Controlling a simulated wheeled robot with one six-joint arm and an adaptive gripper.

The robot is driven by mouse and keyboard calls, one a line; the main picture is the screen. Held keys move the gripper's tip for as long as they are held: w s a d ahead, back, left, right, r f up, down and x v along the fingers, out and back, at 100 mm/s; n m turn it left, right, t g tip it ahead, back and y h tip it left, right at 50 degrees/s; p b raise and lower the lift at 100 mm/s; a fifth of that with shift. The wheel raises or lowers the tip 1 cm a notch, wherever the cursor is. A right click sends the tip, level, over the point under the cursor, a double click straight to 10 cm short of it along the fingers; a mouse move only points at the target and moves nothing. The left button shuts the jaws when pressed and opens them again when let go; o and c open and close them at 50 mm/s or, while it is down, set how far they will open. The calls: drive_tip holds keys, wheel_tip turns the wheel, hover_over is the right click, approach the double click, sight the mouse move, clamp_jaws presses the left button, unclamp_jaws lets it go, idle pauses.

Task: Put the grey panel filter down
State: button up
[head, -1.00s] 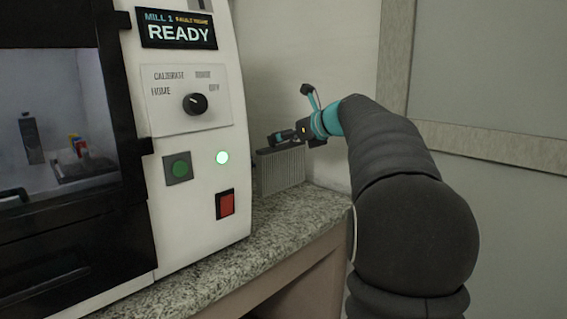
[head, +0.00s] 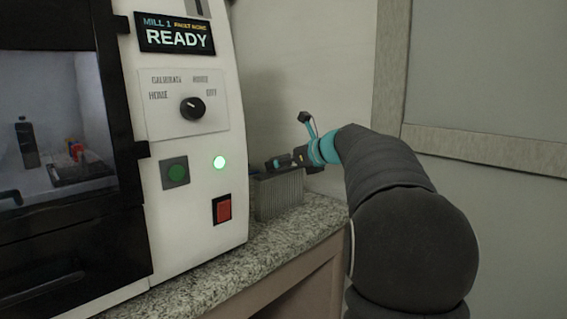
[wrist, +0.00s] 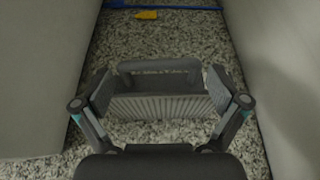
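The grey panel filter (head: 279,195) stands upright at the granite counter (head: 285,237), beside the white mill. Its lower edge looks level with the counter top; I cannot tell whether it bears its full weight there. My gripper (head: 272,163) is at the filter's top edge.
The mill (head: 190,145) with its READY display stands close on the left. A wall (head: 300,60) is behind. In the wrist view a yellow piece (wrist: 146,14) and a blue strip (wrist: 165,5) lie beyond the filter. Bare counter shows around the filter.

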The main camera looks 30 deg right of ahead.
drive_tip(key=shift+r, duration=0.15)
drive_tip(key=v, duration=1.2)
drive_tip(key=s+a+f+n+g, duration=0.2)
drive_tip(key=s+a+f+n, duration=0.2)
drive_tip(key=a+n, duration=0.15)
drive_tip(key=s+a+f+n+g+h, duration=0.1)
drive_tip(key=s+a+f+n, duration=0.25)
drive_tip(key=a, duration=0.35)
drive_tip(key=s+a+f+n+g, duration=0.2)
drive_tip(key=s+a+f+n, duration=0.15)
drive_tip(key=a+n, duration=0.2)
drive_tip(key=s+a+f+n+g+h, duration=0.1)
drive_tip(key=s+a+f+n, duration=0.1)
drive_tip(key=s+f+n, duration=0.6)
drive_tip(key=s+a+f+n+g+h, duration=0.1)
drive_tip(key=s+a+f+n+h, duration=0.1)
drive_tip(key=s+f+n, duration=0.5)
drive_tip(key=shift+s+a+f+n+h, duration=0.35)
drive_tip(key=shift+s+a+n, duration=0.4)
drive_tip(key=shift+n, duration=0.5)
drive_tip(key=shift+w+a, duration=0.1)
